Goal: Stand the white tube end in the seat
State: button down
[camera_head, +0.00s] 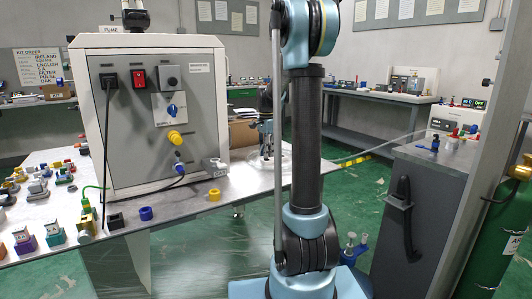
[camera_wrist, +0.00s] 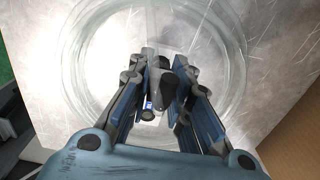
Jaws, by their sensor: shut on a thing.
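My gripper (camera_wrist: 160,75) points down over the metal bench, its fingers closed in on a small dark, round-ended piece (camera_wrist: 169,82). A pale, narrow piece (camera_wrist: 150,52) shows beside the left fingertip; I cannot tell whether it is the white tube end. A coil of clear tube (camera_wrist: 75,55) lies on the bench around the gripper. In the head view my gripper (camera_head: 266,152) is small and partly behind my own arm, over the bench by the coil (camera_head: 285,162). I cannot tell which fitting is the seat.
A grey panel cabinet (camera_head: 150,150) with plugs and knobs stands on the metal bench (camera_head: 240,183), left of my gripper. A yellow ring (camera_head: 214,195), a blue ring (camera_head: 146,213) and several coloured blocks lie on the bench. A cardboard box (camera_wrist: 290,140) is close at the wrist view's lower right.

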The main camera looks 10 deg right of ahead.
jog(key=shift+f, duration=0.7)
jog(key=c, duration=1)
grip_release()
jog(key=shift+r, duration=0.15)
jog(key=shift+r, duration=2.9)
